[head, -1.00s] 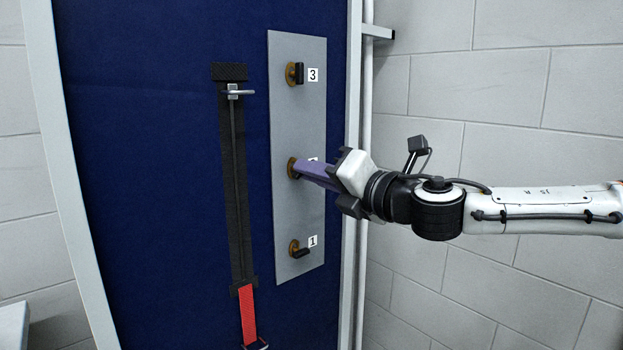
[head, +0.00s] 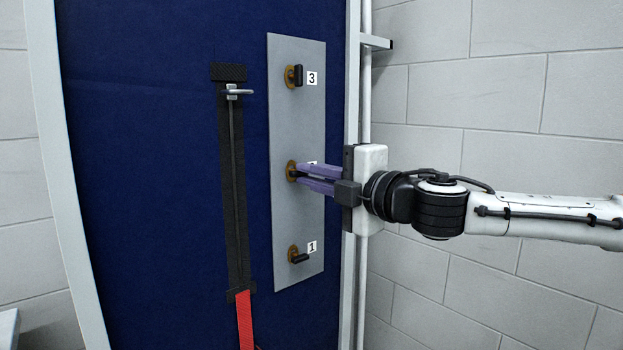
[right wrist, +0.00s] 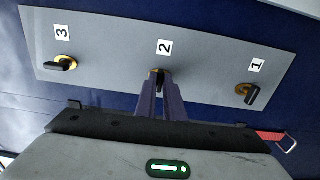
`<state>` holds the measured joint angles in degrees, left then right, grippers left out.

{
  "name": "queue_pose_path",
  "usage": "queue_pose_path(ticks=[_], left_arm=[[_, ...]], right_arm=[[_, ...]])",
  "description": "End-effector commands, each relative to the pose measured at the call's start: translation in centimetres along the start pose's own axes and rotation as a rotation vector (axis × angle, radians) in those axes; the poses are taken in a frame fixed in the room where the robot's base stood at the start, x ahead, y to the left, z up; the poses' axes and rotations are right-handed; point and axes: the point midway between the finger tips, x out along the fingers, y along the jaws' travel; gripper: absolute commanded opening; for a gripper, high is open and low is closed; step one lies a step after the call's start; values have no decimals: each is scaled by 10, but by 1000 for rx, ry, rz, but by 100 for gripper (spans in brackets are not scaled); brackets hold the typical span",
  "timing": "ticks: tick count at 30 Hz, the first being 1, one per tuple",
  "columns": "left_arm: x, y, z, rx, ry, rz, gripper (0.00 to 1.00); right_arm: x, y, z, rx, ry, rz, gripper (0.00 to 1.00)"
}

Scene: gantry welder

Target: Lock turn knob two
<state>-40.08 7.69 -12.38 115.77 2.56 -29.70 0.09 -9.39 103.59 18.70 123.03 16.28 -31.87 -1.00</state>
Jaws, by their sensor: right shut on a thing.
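Turn knob two sits in the middle of a grey plate (head: 299,220). Its brass base (head: 291,171) shows in the head view, and its dark handle (right wrist: 160,73) shows between my fingertips in the right wrist view. My right gripper (head: 300,174) has purple fingers, one above the other in the head view, shut on the handle. The fingers hide most of the handle and part of the "2" label in the head view. The "2" label (right wrist: 164,47) is clear in the right wrist view. My left gripper is not in view.
Knob three (head: 295,76) is above, its handle upright. Knob one (head: 298,255) is below, its handle lying sideways. A black strap with a metal hook (head: 235,91) and red lower end (head: 245,318) hangs left on the blue panel (head: 150,180).

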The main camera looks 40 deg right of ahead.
Motion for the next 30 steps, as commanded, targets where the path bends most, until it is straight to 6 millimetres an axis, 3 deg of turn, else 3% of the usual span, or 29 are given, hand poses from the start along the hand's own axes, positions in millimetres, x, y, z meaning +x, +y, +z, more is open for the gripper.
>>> queue_pose_path(ticks=[17, 18, 21, 30], left_arm=[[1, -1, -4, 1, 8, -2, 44], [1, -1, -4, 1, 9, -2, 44], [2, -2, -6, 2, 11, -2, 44], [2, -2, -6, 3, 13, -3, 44]], right_arm=[[0, -1, 0, 33, 1, -2, 0], [0, -1, 0, 33, 1, -2, 14], [0, -1, 0, 32, 1, -1, 27], [0, 0, 0, 31, -1, 0, 27]])
